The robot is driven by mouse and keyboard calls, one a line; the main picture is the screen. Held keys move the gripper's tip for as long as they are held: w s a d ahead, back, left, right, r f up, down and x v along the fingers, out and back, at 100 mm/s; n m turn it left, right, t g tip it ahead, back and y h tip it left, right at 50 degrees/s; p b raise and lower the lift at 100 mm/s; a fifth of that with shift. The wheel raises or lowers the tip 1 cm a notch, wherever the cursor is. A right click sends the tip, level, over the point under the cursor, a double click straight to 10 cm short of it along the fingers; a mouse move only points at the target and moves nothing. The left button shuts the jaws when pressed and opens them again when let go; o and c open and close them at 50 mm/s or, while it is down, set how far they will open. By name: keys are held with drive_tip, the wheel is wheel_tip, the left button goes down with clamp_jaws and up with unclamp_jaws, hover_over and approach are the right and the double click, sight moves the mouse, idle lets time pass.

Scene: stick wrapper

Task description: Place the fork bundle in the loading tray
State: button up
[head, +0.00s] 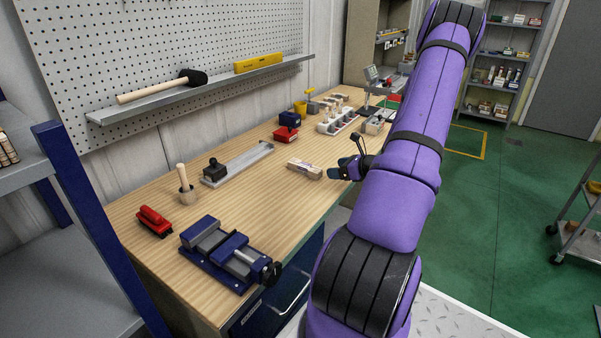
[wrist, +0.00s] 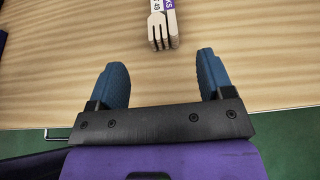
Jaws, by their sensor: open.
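The fork bundle (head: 304,169) lies on the wooden workbench as a small pale wooden stack with a printed band. In the wrist view, the bundle (wrist: 163,30) shows at the top edge, fork tines toward me, its far part cut off. My gripper (head: 346,168) is to the right of the bundle in the head view. In the wrist view, my gripper (wrist: 162,64) has its blue fingers spread wide and empty, with the tines just beyond and between them. A grey tray-like holder (head: 376,122) stands farther along the bench, partly behind my arm; I cannot tell whether it is the loading tray.
Bare wood surrounds the bundle.

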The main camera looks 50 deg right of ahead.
sight(315, 169)
drive_tip(key=x, duration=1)
drive_tip(key=shift+d+f, duration=0.15)
drive_tip(key=shift+d, duration=0.05)
drive_tip(key=c, duration=1.1)
